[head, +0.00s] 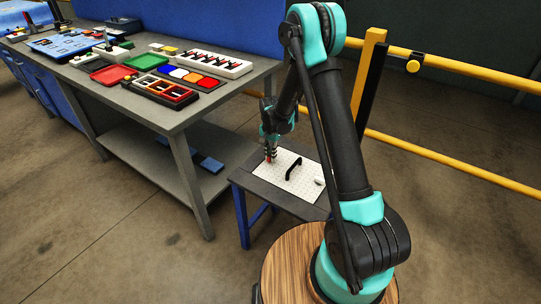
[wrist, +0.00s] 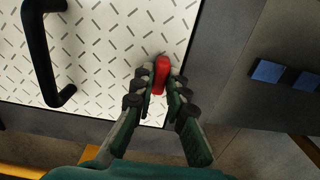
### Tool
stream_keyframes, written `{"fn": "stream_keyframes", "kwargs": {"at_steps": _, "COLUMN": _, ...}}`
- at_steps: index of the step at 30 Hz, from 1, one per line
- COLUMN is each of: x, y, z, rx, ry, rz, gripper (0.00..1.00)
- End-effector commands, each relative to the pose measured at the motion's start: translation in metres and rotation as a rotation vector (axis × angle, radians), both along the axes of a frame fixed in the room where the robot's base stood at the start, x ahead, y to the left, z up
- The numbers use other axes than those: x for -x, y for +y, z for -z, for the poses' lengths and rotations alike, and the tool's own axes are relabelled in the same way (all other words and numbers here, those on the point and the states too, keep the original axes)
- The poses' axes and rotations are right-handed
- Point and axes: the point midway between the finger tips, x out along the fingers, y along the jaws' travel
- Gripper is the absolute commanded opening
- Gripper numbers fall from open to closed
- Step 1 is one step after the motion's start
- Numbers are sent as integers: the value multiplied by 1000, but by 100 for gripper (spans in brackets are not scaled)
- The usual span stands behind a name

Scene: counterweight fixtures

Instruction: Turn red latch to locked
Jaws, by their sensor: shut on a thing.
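The red latch (wrist: 161,76) is a small red bar near the edge of a white patterned plate (wrist: 110,50) in the wrist view. My gripper (wrist: 160,88) has its fingers on both sides of the latch and is shut on it. In the head view my gripper (head: 270,152) points down at the left edge of the plate (head: 288,188), and only a bit of red shows at its tips. The latch's base is partly hidden by the fingers. I cannot tell any locked mark.
A black handle (wrist: 42,50) stands on the plate, left of the latch in the wrist view. The plate lies on a small dark table (head: 246,180). A larger grey workbench (head: 165,113) with trays and parts stands at left. A yellow rail (head: 470,168) runs at right.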

Motion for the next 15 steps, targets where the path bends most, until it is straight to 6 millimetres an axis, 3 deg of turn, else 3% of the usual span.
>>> {"fn": "stream_keyframes", "kwargs": {"at_steps": 9, "x": 0, "y": 0, "z": 0, "rx": -1, "ry": 1, "rz": 1, "gripper": 0}}
{"fn": "stream_keyframes", "kwargs": {"at_steps": 10, "x": 0, "y": 0, "z": 0, "rx": -1, "ry": 1, "rz": 1, "gripper": 14}}
{"fn": "stream_keyframes", "kwargs": {"at_steps": 15, "x": 0, "y": 0, "z": 0, "rx": 0, "ry": 0, "rz": 1, "gripper": 34}}
